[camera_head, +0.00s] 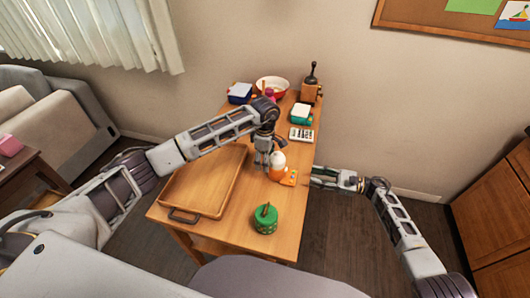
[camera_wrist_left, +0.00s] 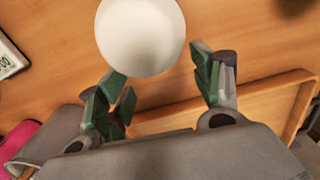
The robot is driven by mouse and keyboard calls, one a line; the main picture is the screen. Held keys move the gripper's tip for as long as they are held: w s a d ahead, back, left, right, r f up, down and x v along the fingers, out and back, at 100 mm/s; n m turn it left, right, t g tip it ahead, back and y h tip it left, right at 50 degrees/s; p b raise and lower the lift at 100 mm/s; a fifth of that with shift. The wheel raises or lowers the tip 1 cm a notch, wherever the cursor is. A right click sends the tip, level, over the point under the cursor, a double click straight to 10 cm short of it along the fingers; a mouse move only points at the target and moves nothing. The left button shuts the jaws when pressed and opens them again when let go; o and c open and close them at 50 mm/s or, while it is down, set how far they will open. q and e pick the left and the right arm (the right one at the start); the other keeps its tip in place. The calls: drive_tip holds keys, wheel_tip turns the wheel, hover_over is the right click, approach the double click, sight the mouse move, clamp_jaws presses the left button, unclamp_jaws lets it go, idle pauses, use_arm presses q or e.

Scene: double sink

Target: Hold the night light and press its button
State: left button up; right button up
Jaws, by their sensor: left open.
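The night light has a white dome (camera_head: 278,159) and an orange base (camera_head: 278,174). It stands upright on the wooden table, with an orange part reaching toward the table's right edge. My left gripper (camera_head: 263,164) is open just left of it. In the left wrist view the white dome (camera_wrist_left: 142,36) lies ahead of the open, empty fingers (camera_wrist_left: 163,77), near the gap between their tips; any contact is unclear. My right gripper (camera_head: 318,178) is beside the table's right edge, right of the night light, with its fingers apart and empty. The button cannot be made out.
A wooden tray (camera_head: 165,203) fills the table's left side. A green lidded jar (camera_head: 265,220) stands in front. A calculator-like item (camera_head: 301,135), a white-and-green thing (camera_head: 301,112), a red-rimmed bowl (camera_head: 272,80), a blue box (camera_head: 239,91) and a wooden grinder (camera_head: 309,92) are behind.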

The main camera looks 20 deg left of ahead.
use_arm(q)
drive_tip(key=shift+f, duration=1.8)
clamp_jaws()
drive_tip(key=c, duration=1.3)
unclamp_jaws()
clamp_jaws()
use_arm(e)
clamp_jaws()
drive_tip(key=shift+d+f, duration=0.1)
